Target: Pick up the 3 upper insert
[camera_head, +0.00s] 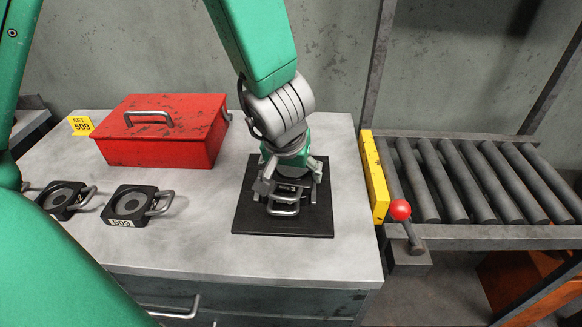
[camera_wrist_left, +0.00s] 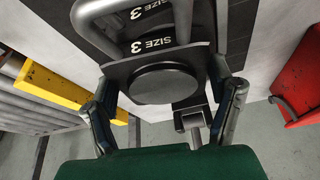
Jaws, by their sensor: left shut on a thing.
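The size 3 upper insert (camera_wrist_left: 165,82) is a dark block with a round boss and a "SIZE 3" label in the left wrist view. My left gripper (camera_wrist_left: 163,76) has a finger on each side of it and is shut on it. In the head view the left gripper (camera_head: 289,182) reaches down over the black mat (camera_head: 245,222) and hides most of the block. A metal handle (camera_head: 284,209) shows at its front. A second "SIZE 3" label (camera_wrist_left: 150,11) shows just beyond the first, seemingly on another piece. I cannot tell whether the held insert is lifted. My right gripper is not in view.
A red toolbox (camera_head: 160,145) stands behind left on the grey table, by a yellow "SET 509" sign (camera_head: 81,125). Two dark handled inserts lie left, one marked 509 (camera_head: 113,209). A roller conveyor (camera_head: 470,180), yellow plate (camera_head: 375,175) and red-knobbed lever (camera_head: 400,210) are right.

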